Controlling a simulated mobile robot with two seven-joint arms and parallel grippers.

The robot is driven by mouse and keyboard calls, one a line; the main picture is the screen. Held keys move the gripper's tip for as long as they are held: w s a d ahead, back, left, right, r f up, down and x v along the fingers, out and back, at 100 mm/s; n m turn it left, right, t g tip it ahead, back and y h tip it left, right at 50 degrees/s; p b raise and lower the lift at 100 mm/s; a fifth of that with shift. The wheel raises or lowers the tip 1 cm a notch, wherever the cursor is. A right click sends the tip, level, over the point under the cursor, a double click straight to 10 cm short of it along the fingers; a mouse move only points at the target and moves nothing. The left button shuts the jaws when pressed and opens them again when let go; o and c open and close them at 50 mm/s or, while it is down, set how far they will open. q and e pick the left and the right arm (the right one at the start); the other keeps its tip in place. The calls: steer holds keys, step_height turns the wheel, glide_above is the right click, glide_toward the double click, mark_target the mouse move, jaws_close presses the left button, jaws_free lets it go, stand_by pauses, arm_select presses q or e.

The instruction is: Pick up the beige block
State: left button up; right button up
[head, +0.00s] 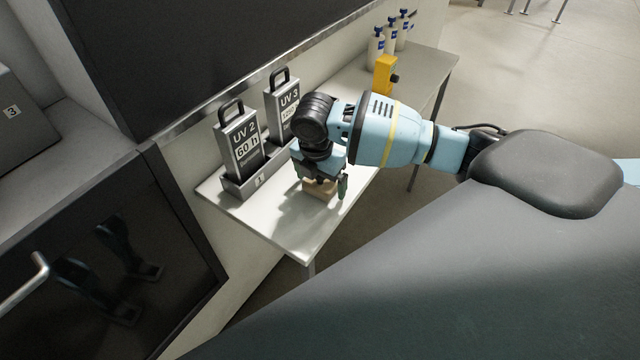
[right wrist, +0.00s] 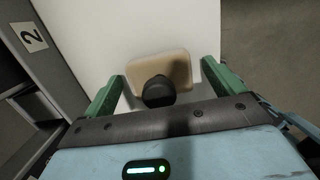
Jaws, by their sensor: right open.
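The beige block (head: 320,190) lies on the white table (head: 290,232), mostly covered by my right gripper in the head view. In the right wrist view the block (right wrist: 160,68) is a rounded beige piece with a dark round part (right wrist: 158,92) in front of it. My right gripper (head: 325,185) is open above the block. Its two green fingers (right wrist: 160,85) stand on either side of the block in the right wrist view, with gaps showing. I cannot tell how far down the fingers reach. My left gripper is not in view.
The UV 2 case (head: 240,140) and the UV 3 case (head: 283,103) stand in grey holders left of and behind my gripper. A yellow device (head: 384,75) and several white bottles (head: 376,48) stand farther back. The table's front corner is clear.

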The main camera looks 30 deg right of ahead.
steer(key=c, duration=1.1)
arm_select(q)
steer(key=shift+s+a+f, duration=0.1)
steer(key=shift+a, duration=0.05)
arm_select(e)
steer(key=shift+r, duration=0.15)
steer(key=shift+r, duration=0.5)
step_height(320, 180, up, 2)
steer(key=shift+r, duration=0.1)
steer(key=shift+s+r, duration=0.15)
steer(key=shift+s, duration=0.45)
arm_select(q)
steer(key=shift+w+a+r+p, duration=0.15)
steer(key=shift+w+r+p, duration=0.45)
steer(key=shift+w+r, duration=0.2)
arm_select(e)
steer(key=s+r, duration=0.1)
steer(key=s, duration=1.3)
steer(key=shift+s+a+r, duration=0.15)
steer(key=shift+s+a, duration=0.15)
steer(key=shift+s, duration=0.1)
